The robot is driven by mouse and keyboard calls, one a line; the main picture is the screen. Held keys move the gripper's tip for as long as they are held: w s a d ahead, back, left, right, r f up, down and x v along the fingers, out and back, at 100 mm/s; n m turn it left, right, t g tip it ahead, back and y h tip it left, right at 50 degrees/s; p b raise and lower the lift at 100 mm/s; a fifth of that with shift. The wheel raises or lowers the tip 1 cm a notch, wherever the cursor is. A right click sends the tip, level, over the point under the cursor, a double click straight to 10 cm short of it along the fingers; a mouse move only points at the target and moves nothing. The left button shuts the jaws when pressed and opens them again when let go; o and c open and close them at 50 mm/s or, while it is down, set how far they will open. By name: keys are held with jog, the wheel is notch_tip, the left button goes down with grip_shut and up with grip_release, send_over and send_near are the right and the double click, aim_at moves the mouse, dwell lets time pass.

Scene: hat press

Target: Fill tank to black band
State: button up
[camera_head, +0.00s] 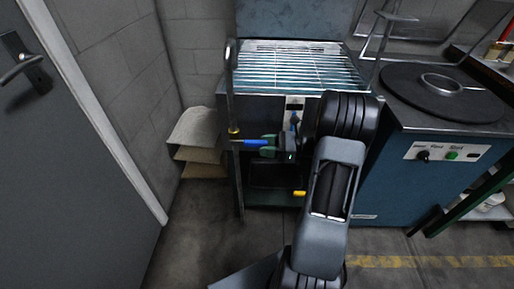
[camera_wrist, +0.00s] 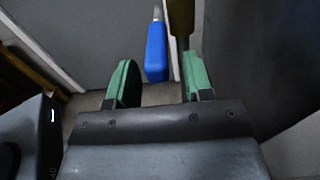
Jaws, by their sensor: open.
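A steel unit (camera_head: 270,105) with a wire grille top stands ahead in the head view. A vertical pipe (camera_head: 229,85) runs down its left front edge to a brass fitting, where a blue lever handle (camera_head: 255,142) points right. My gripper (camera_head: 269,147) is at the right end of this lever. In the wrist view the blue handle (camera_wrist: 156,52) lies ahead of and between the green fingertips of my gripper (camera_wrist: 158,84), which is open with gaps on both sides. A yellow handle (camera_head: 299,193) shows lower down beside my arm. I cannot make out a black band or a water level.
A blue cabinet (camera_head: 400,185) with a round black plate (camera_head: 445,92) stands at the right. Folded sacks (camera_head: 196,140) lie by the wall at the left, near a grey door (camera_head: 60,160). The floor in front is clear, with a yellow stripe at the lower right.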

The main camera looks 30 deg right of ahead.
aim_at(244, 145)
jog(key=shift+x, duration=1.55)
grip_shut()
